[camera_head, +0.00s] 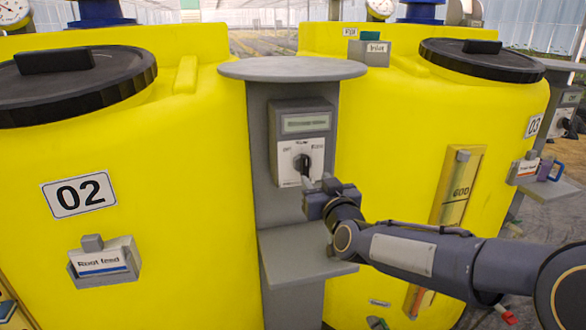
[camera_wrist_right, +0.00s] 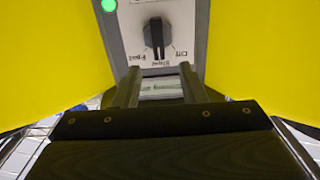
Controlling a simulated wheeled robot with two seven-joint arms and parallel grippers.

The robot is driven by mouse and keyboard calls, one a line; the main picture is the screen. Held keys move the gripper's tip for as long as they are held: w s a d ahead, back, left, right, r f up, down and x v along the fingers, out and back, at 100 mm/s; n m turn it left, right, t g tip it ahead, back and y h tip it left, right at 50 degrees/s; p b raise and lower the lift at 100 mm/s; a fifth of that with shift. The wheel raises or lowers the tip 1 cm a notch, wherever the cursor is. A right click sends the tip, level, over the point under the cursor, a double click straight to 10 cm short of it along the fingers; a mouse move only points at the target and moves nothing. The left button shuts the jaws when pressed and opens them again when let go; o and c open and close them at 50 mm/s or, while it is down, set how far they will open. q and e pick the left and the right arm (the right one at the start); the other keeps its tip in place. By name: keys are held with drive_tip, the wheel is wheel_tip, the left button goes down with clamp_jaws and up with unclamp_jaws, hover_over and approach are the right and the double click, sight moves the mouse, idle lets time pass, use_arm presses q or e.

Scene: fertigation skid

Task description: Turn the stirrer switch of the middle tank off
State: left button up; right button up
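The stirrer switch is a dark rotary knob (camera_head: 302,163) on a light panel of the grey control box (camera_head: 301,115), on a post between tank 02 and tank 03. In the right wrist view, the knob (camera_wrist_right: 157,38) appears upside down, its bar in line with the label "Slow"; "Fast" and "Off" are on either side. A green lamp (camera_wrist_right: 109,5) is lit there. My right gripper (camera_head: 318,186) is just below and in front of the knob. Its two fingers (camera_wrist_right: 157,76) are apart with nothing between them; the knob is beyond their tips. My left gripper is not in view.
Yellow tank 02 (camera_head: 190,200) stands left and yellow tank 03 (camera_head: 400,140) right of the post. A grey round top (camera_head: 292,68) overhangs the box, and a grey shelf (camera_head: 300,262) juts out below it. Another control box (camera_head: 568,108) is at far right.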

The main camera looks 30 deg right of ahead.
sight(306, 163)
drive_tip(key=x, duration=0.8)
drive_tip(key=shift+w+d+r, duration=0.15)
clamp_jaws()
